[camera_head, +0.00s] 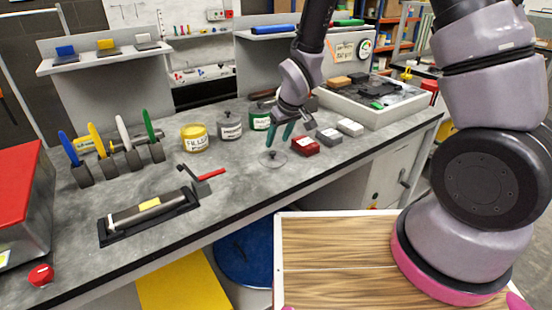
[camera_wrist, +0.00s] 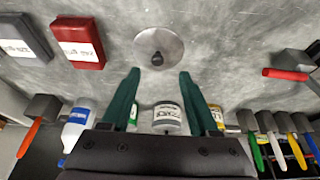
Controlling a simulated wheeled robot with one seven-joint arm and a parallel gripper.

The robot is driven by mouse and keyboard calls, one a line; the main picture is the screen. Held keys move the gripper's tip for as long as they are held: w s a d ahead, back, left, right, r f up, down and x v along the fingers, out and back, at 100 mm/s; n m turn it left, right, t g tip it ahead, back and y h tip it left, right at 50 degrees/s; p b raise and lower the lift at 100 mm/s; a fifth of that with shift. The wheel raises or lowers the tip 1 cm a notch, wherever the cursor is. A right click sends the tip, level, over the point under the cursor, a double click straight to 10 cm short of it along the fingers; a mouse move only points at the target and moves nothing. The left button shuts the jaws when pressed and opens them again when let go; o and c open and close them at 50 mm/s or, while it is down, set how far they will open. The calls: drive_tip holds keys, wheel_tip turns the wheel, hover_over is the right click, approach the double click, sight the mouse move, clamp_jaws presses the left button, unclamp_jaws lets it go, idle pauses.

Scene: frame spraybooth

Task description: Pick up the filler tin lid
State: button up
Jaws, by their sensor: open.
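The lid, a round grey metal disc (camera_head: 266,161) with a dark knob, lies flat on the grey workbench. In the wrist view the lid (camera_wrist: 172,40) is ahead of the fingertips, nearly centred between them. My gripper (camera_head: 279,137) is just above and behind the lid in the head view, pointing down. In the wrist view its two teal fingers (camera_wrist: 158,74) are apart with nothing between the tips. The yellow tin marked filler (camera_head: 194,140) stands to the left on the bench; its edge shows in the wrist view (camera_wrist: 217,114).
A grey tin (camera_head: 230,126) and a green tin (camera_head: 260,121) stand behind the gripper. A red block (camera_head: 305,147) sits close right of the lid, with grey and white blocks beyond. Bare bench surrounds the lid's front.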

sight(273, 152)
drive_tip(key=shift+w+x, duration=0.15)
drive_tip(key=shift+x, duration=1.6)
drive_tip(key=shift+w+x, duration=0.2)
drive_tip(key=shift+x, duration=1.55)
drive_tip(key=shift+r, duration=0.15)
clamp_jaws()
